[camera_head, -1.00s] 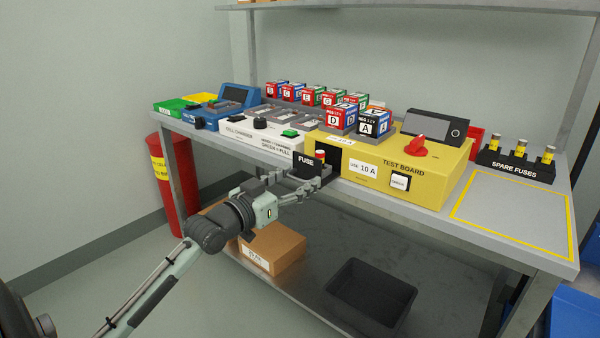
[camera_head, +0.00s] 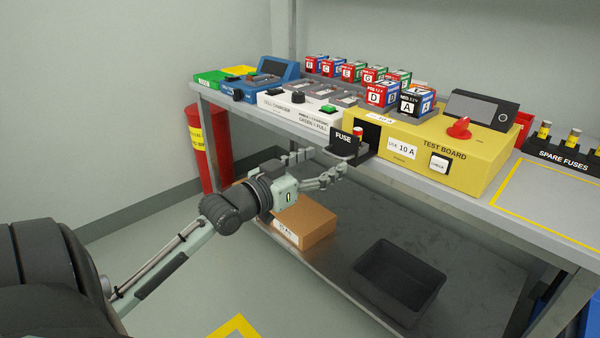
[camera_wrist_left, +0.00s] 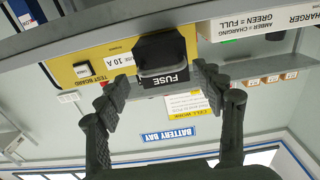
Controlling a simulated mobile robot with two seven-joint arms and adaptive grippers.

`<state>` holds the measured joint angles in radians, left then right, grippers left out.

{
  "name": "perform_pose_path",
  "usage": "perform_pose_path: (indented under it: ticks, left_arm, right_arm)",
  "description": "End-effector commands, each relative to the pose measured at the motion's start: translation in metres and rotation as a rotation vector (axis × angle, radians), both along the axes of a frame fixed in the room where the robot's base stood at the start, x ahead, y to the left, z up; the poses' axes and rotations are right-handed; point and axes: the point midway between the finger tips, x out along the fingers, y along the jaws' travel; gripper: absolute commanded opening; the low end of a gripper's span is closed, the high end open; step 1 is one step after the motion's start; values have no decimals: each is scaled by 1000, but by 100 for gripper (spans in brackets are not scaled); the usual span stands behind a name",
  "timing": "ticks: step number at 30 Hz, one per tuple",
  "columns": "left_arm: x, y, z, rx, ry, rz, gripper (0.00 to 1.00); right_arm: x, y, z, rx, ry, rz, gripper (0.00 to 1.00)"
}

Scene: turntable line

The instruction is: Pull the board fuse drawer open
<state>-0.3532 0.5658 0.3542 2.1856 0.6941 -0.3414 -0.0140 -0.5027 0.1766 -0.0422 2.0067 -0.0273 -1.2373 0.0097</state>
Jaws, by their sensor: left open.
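The yellow test board (camera_head: 445,150) stands on the bench top. Its black fuse drawer (camera_head: 343,144), marked FUSE, sticks out from the board's front, with a dark opening behind it. A fuse with a red top (camera_head: 358,133) stands upright in the drawer. My left gripper (camera_head: 325,166) is open and empty, a little in front of and below the drawer. In the left wrist view, the drawer's FUSE face (camera_wrist_left: 165,77) appears upside down between the spread fingertips (camera_wrist_left: 163,90), with no clear contact. My right gripper is out of view.
The white cell charger (camera_head: 300,108) adjoins the board on the left. Several lettered cells (camera_head: 383,95) stand behind. A spare fuses holder (camera_head: 563,157) is at right. A cardboard box (camera_head: 305,222) and a dark bin (camera_head: 398,282) sit on the lower shelf.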

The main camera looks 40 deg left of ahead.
Motion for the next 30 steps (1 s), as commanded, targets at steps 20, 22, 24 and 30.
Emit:
perform_pose_path:
  ticks: [20,22,24,30]
  left_arm:
    - [-78,5,0,-2,1,-3,68]
    - [-78,5,0,-2,0,-3,68]
    - [-78,5,0,-1,0,-3,68]
    - [-78,5,0,-1,0,-3,68]
  right_arm:
    - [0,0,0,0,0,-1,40]
    - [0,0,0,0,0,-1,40]
    - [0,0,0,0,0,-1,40]
    - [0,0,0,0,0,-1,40]
